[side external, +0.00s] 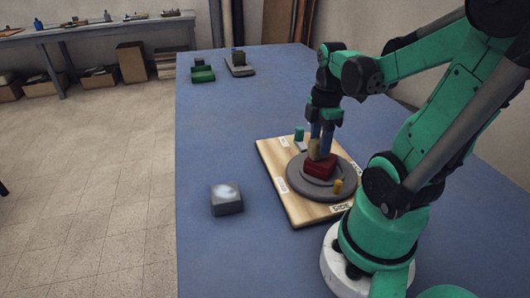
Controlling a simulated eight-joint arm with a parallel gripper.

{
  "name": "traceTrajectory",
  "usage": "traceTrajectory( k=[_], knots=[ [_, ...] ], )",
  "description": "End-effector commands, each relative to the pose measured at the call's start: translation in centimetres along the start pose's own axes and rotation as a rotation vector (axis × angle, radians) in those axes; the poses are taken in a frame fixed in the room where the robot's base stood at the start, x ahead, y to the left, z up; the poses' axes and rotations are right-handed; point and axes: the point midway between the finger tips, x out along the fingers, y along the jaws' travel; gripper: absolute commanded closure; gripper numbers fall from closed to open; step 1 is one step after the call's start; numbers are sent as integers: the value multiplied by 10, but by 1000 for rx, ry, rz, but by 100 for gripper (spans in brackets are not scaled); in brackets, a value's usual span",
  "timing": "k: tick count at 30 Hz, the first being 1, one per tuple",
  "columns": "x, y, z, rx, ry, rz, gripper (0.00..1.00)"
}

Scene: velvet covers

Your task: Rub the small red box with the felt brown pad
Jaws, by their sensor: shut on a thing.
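The small red box (320,167) sits on a round grey disc (318,192), which rests on a light wooden board (298,213). I cannot tell whether the two touch. The fingers hide part of the pad.
A teal cylinder (299,133) stands behind the disc, and a small yellow-orange cylinder (338,186) stands at its front right. A grey box with a whitish top (226,199) lies left of the board. Green blocks (202,74) are far back.

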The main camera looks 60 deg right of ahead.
Motion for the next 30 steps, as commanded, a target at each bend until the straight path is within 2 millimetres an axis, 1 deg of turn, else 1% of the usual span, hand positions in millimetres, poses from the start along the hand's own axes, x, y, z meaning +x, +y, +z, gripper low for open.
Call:
traceTrajectory(
  k=[3,6,26,28,30],
  knots=[
    [0,8,-8,-3,1,0,100],
    [0,12,-12,0,0,1,100],
    [0,-34,31,5,0,0,100],
    [-4,-33,31,0,0,0,100],
    [-22,-35,30,0,0,0,100]
  ],
)
